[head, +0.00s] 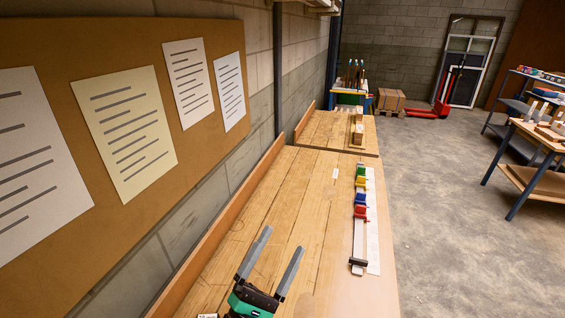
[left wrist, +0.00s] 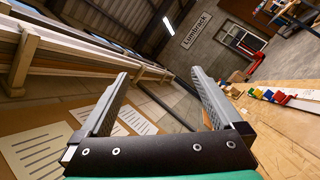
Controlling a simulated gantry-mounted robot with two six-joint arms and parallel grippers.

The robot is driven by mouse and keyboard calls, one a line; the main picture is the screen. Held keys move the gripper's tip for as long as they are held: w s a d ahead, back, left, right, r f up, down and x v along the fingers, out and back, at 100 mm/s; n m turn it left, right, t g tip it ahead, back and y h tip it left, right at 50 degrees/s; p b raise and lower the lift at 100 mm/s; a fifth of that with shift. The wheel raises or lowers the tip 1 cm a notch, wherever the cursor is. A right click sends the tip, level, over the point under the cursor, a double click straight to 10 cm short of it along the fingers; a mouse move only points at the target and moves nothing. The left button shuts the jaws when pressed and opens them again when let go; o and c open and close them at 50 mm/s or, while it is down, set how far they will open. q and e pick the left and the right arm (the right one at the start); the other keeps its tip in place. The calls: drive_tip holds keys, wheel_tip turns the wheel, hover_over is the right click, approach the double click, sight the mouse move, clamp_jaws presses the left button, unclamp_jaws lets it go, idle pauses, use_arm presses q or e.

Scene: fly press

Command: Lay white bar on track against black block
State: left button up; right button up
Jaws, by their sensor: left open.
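My left gripper (head: 281,242) is open and empty above the near part of the wooden bench. Its two fingers also frame the left wrist view (left wrist: 160,76). A narrow pale track (head: 358,240) runs along the bench's right side, to the right of the gripper and apart from it. A black block (head: 357,263) sits at the track's near end. Red (head: 360,212), blue (head: 360,198), yellow (head: 360,182) and green (head: 361,171) pieces sit in a row farther along it. A small white piece (head: 335,173) lies left of the track; I cannot tell whether it is the white bar. My right gripper is not in view.
A white strip (head: 373,230) lies along the right of the track. The bench (head: 305,205) is mostly clear between its wooden back edge and the track. A board with papers (head: 125,135) stands at left. A second bench top with wooden blocks (head: 358,130) stands beyond.

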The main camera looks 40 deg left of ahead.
use_arm(q)
drive_tip(key=d+r+m+t+h, duration=0.1)
drive_tip(key=d+r+m+h, duration=0.25)
drive_tip(key=r+m, duration=0.3)
drive_tip(key=s+d+r+m+h, duration=0.1)
drive_tip(key=d+r+m+h, duration=0.25)
drive_tip(key=r+m, duration=0.3)
drive_tip(key=d+r+m+t+h, duration=0.1)
drive_tip(key=d+r+m+h, duration=0.1)
drive_tip(key=r+m+h, duration=0.4)
drive_tip(key=s+a+r+m+t+y, duration=0.1)
drive_tip(key=s+r+m+y, duration=0.1)
drive_tip(key=r, duration=0.5)
drive_tip(key=s+a+r+m+y, duration=0.1)
drive_tip(key=s+r+m+y, duration=0.2)
drive_tip(key=r+m+y, duration=0.2)
wheel_tip(320, 180, up, 2)
drive_tip(key=shift+s+r+m+t, duration=0.15)
drive_tip(key=shift+s+m+t, duration=0.2)
drive_tip(key=shift+m, duration=0.35)
drive_tip(key=shift+w+a+y, duration=0.1)
drive_tip(key=shift+a+y, duration=0.05)
drive_tip(key=shift+y, duration=0.25)
drive_tip(key=c, duration=0.5)
